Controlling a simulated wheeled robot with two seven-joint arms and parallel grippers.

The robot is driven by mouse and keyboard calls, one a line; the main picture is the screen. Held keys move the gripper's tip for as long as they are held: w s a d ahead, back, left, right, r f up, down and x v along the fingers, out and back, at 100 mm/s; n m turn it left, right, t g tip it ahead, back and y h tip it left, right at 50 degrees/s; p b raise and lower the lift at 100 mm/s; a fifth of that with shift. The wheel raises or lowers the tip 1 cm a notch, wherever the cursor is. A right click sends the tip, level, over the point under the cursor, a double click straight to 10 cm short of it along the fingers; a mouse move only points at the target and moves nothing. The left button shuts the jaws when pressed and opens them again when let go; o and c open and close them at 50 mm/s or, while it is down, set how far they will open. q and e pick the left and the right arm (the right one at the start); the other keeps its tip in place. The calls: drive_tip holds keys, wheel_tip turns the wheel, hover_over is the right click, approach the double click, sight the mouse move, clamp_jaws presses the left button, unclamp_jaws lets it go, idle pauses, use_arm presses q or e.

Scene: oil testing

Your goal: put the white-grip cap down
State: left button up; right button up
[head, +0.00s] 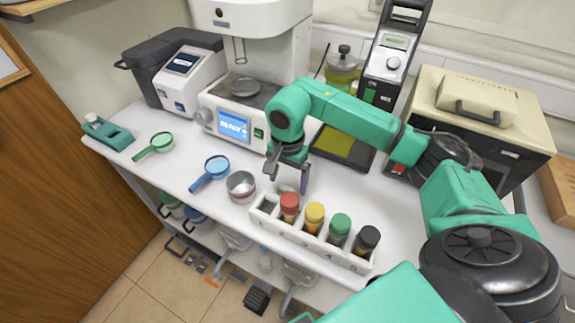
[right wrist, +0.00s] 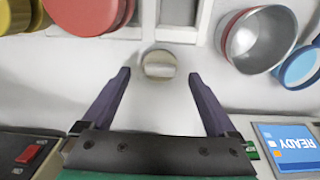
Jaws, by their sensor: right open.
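The white-grip cap (right wrist: 158,65) rests on the white worktop in the right wrist view. It is round, with a pale raised grip bar across a tan-grey disc. My right gripper (head: 288,187) is open; its two dark fingers (right wrist: 158,85) stand apart on either side of the cap, clear of it. In the head view the cap is hard to make out among the fingers. My left gripper is not in view.
A white rack (head: 310,243) holds red, yellow, green and black-capped bottles; its left slot looks empty. A machine with a READY screen (head: 234,126) stands behind.

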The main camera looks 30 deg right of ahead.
wheel_tip(320, 180, up, 8)
drive_tip(key=b, duration=0.1)
drive_tip(key=shift+r+b, duration=0.15)
drive_tip(key=shift+b, duration=0.25)
drive_tip(key=shift+r, duration=0.35)
drive_tip(key=shift+c, duration=0.2)
drive_tip(key=r+m, duration=0.1)
drive_tip(key=m, duration=1.1)
drive_tip(key=m+p, duration=0.1)
drive_tip(key=m, duration=2.3)
hover_over(286, 188)
wheel_tip(286, 188, down, 6)
drive_tip(key=shift+f, duration=0.1)
wheel_tip(286, 188, down, 5)
drive_tip(key=shift+d+p, duration=0.15)
drive_tip(key=shift+p, duration=1.05)
drive_tip(key=shift+f, duration=0.45)
clamp_jaws()
